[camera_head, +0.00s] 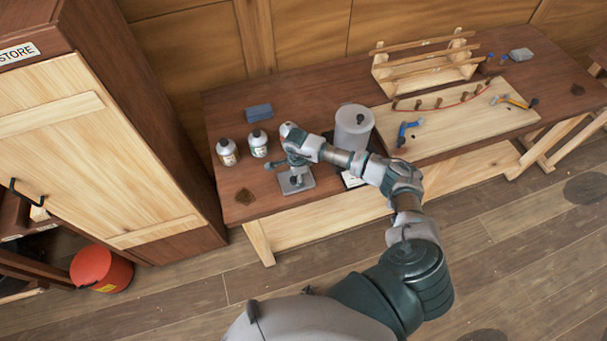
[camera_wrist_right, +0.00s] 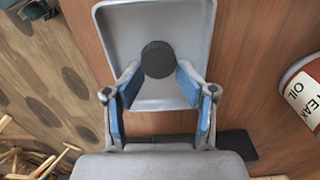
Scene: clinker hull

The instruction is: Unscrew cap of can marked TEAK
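My right arm reaches left over the bench in the head view, and my right gripper (camera_head: 295,170) points down over a small grey tray (camera_head: 305,185). In the right wrist view the blue fingers of that gripper (camera_wrist_right: 159,75) close in on both sides of a round black cap (camera_wrist_right: 158,58), over the grey tray (camera_wrist_right: 190,18). I cannot tell whether the cap touches the tray. In the head view a can (camera_head: 286,129) is partly hidden behind my gripper. My left gripper is not in view.
A large pale cylinder (camera_head: 354,127) stands close behind my forearm. A board with tools (camera_head: 455,115) fills the bench's right side.

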